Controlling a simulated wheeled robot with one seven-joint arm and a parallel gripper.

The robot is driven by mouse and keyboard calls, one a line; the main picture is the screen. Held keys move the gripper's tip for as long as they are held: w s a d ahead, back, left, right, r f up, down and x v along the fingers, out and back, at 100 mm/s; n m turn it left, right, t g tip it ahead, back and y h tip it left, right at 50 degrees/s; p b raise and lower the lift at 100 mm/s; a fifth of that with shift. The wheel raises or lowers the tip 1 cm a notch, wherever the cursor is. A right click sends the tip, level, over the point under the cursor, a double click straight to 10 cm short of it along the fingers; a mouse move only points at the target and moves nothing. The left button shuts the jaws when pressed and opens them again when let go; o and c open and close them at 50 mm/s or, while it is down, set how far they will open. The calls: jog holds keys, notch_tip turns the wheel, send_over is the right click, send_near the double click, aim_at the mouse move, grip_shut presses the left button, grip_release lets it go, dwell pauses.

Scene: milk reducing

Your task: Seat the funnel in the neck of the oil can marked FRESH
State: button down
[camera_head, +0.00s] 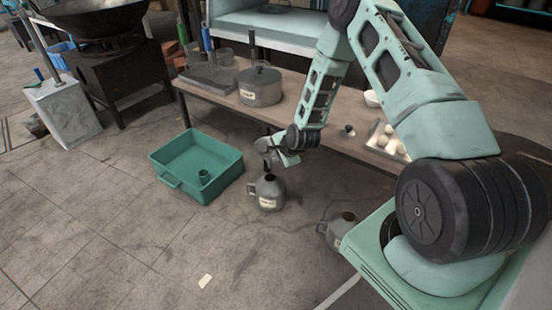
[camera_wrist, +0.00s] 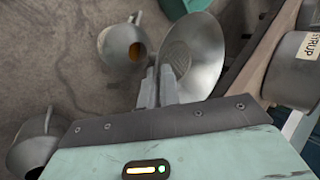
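My gripper (camera_head: 284,158) is shut on a grey metal funnel (camera_head: 264,146) and holds it in the air by its wall. In the wrist view the two fingers (camera_wrist: 160,80) meet at the funnel (camera_wrist: 192,55), whose wide mouth is visible. A grey oil can (camera_head: 268,194) with a pale label stands on the floor just below the funnel; its lettering is too small to read. This can also shows in the wrist view (camera_wrist: 112,45), its open neck orange inside, apart from the funnel. A second can (camera_head: 338,230) stands to the right, partly seen in the wrist view (camera_wrist: 32,145).
A low table (camera_head: 225,97) behind carries a lidded pot (camera_head: 260,86), marked SYRUP in the wrist view (camera_wrist: 300,45). Front-left floor is mostly clear.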

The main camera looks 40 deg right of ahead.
jog(key=shift+f+b, duration=3.5)
jog(key=shift+f, duration=1.45)
jog(key=shift+f, duration=0.5)
jog(key=c, duration=1.6)
grip_release()
jog(key=shift+o, duration=0.2)
jog(key=p+v, duration=0.8)
jog(key=v, duration=0.9)
jog(key=shift+r, duration=0.15)
jog(key=shift+a, duration=0.15)
